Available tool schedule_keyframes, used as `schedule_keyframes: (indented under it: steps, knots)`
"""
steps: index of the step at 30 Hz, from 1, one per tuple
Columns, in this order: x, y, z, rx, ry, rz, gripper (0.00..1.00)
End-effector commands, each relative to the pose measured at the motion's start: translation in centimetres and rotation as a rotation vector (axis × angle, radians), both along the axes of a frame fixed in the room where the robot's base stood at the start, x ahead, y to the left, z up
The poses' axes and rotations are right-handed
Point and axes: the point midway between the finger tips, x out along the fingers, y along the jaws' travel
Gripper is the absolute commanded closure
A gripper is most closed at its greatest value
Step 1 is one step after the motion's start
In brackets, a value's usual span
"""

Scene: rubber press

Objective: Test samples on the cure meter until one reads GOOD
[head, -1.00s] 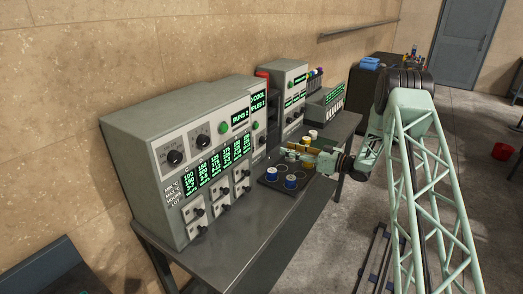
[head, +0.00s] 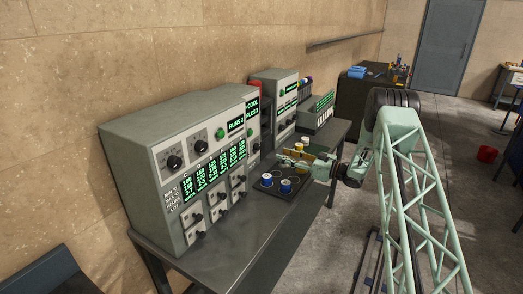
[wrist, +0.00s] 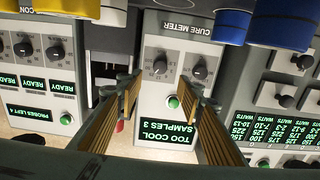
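The cure meter (wrist: 177,60) appears upside down in the wrist view, with a green button (wrist: 172,102). Its display (wrist: 168,120) reads TOO COOL, SAMPLES 3. In the head view, part of that display (head: 252,106) shows. My gripper (head: 289,156) is low over the sample tray (head: 268,190), facing the instruments. In the wrist view its two gold-padded fingers (wrist: 160,88) are apart, with nothing between them. Two blue-and-white samples (head: 286,185) (head: 266,179) stand on the tray's near side. A yellow-and-white sample (head: 305,141) stands beyond my gripper.
A press cabinet (head: 150,125) with dials and green readouts stands on the bench (head: 215,250) at left. Another instrument (head: 276,90), with READY readouts in the wrist view, stands farther along. A display unit (head: 318,110) is behind it. The bench front is clear.

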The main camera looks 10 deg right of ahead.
Motion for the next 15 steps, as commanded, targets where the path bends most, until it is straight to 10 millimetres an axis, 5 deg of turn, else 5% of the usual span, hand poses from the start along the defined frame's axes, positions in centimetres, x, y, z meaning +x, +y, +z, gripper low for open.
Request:
schedule_keyframes:
  steps: [15]
  knots:
    - [3.7,4.3,-0.1,0.001,0.001,0.001,0.66]
